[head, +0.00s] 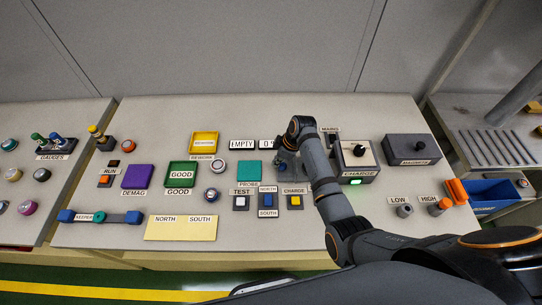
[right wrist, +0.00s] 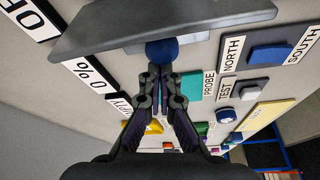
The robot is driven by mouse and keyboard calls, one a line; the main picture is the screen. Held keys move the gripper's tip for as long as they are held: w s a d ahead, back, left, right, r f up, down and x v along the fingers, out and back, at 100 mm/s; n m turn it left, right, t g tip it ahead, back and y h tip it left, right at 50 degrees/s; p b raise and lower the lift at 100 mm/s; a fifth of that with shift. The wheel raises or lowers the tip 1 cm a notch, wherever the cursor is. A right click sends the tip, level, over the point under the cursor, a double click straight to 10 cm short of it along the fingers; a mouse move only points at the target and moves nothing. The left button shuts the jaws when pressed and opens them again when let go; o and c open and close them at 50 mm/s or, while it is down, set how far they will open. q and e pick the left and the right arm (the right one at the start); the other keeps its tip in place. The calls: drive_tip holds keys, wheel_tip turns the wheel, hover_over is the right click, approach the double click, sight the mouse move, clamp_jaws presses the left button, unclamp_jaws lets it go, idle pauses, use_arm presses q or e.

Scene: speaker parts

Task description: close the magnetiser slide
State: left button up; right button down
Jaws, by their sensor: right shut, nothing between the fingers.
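My right gripper (head: 283,166) is over the middle of the panel in the head view, below the EMPTY and percent displays. In the right wrist view its fingers (right wrist: 159,74) are together and empty. Their tips are at or just short of a round blue knob (right wrist: 162,49); I cannot tell whether they touch it. The knob is under the edge of a flat grey plate (right wrist: 165,20), which looks like part of the magnetiser slide. In the head view my arm and gripper hide most of this spot. My left gripper is not in view.
A teal PROBE pad (head: 249,170) lies left of the gripper. The blue NORTH/SOUTH switch (head: 268,200) and yellow CHARGE button (head: 294,202) are in front. The CHARGE box (head: 356,160) with a lit green lamp and another grey box (head: 411,148) stand to the right.

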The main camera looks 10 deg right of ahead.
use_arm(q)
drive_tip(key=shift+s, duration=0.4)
use_arm(e)
drive_tip(key=shift+d, duration=0.25)
drive_tip(key=p, duration=0.3)
approach(302, 167)
drive_tip(key=x, duration=0.2)
drive_tip(key=a+x, duration=0.1)
drive_tip(key=x, duration=0.2)
drive_tip(key=shift+w+a, duration=0.15)
drive_tip(key=shift+w, duration=0.15)
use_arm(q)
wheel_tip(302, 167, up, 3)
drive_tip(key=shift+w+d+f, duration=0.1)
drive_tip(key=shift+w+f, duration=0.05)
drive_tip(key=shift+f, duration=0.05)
use_arm(e)
drive_tip(key=shift+a, duration=0.15)
